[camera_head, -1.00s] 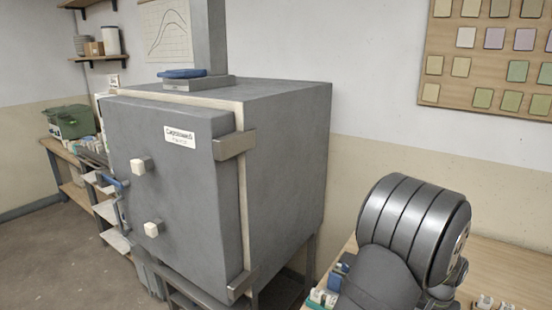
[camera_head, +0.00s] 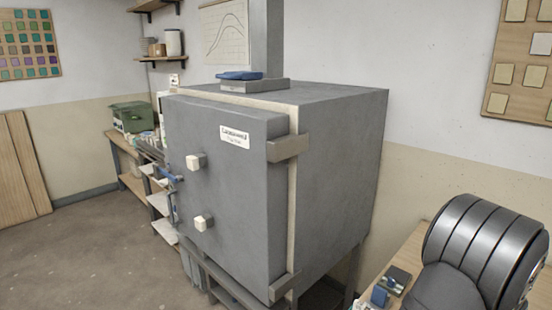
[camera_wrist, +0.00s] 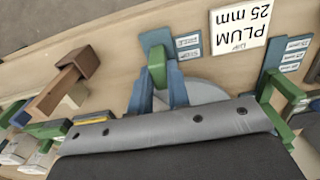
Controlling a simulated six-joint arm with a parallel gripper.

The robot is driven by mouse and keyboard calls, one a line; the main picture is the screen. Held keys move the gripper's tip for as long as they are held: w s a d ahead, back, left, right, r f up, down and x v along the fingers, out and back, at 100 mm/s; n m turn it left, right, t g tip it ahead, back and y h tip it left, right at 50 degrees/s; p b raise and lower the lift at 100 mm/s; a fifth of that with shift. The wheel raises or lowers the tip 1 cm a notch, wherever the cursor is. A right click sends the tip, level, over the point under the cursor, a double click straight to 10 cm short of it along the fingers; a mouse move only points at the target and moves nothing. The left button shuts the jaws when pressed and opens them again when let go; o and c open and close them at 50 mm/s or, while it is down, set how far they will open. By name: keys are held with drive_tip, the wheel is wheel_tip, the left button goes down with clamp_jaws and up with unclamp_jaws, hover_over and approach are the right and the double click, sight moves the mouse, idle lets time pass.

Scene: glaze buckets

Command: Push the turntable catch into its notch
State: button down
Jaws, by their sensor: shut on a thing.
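In the wrist view my gripper (camera_wrist: 158,76) shows as two blue-grey fingers that come together at the picture's middle. They are shut on a green piece (camera_wrist: 157,64), which looks like the catch, in front of a blue upright plate (camera_wrist: 155,38). A pale grey disc (camera_wrist: 207,90), probably the turntable, lies just right of the fingers, its near part hidden by the grey bar of my gripper's body. I cannot make out the notch. The head view does not show my gripper.
A "PLUM 25 mm" card (camera_wrist: 239,29) lies beyond the disc. A brown wooden piece (camera_wrist: 62,85) stands at the left. Another green piece (camera_wrist: 284,86) with a blue plate is close at the right. In the head view a large grey kiln (camera_head: 235,190) stands left of the bench.

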drive_tip(key=shift+w+d, duration=0.65)
drive_tip(key=c, duration=1.5)
unclamp_jaws()
drive_tip(key=shift+o, duration=0.2)
wheel_tip(320, 180, up, 7)
